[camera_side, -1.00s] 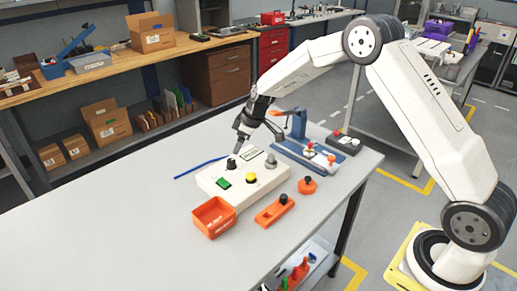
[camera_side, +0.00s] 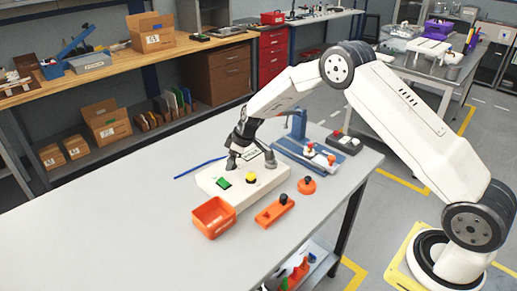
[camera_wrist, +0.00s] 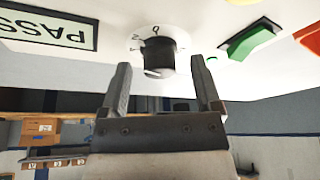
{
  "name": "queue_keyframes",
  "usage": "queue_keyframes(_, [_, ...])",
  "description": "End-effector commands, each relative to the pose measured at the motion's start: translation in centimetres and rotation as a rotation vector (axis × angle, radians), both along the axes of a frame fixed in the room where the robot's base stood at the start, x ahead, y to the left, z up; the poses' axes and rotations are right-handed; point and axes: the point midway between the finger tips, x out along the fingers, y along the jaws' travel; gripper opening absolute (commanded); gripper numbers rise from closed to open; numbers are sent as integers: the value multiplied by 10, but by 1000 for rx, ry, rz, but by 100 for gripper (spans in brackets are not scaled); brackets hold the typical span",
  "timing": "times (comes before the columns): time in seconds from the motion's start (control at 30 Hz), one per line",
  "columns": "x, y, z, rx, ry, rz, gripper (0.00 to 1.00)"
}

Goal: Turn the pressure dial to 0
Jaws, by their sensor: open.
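The white control box (camera_side: 241,187) sits on the grey table in the side view. Its pressure dial is a dark round knob (camera_wrist: 155,54) with printed marks around it in the wrist view, including a 0-like figure above it. My gripper (camera_wrist: 160,64) is open, with one fingertip left and one right of the knob. Gaps show on both sides, and I see no contact. In the side view my gripper (camera_side: 238,158) points down at the back-left of the box and blends with the dark knob, so the dial's setting cannot be read there.
A PASS label (camera_wrist: 50,28) is beside the dial. An orange bin (camera_side: 213,216) and an orange block (camera_side: 274,212) stand in front. A blue fixture (camera_side: 310,152) stands behind right.

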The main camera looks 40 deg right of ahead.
Motion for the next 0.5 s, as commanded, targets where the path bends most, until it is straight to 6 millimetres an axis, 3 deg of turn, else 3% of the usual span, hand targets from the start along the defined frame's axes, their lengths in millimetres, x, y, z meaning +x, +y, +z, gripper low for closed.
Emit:
queue_keyframes(0.37, [2, 1, -4, 0, -1, 0, 81])
queue_keyframes(0.5, [1, 1, -4, 0, -1, 0, 40])
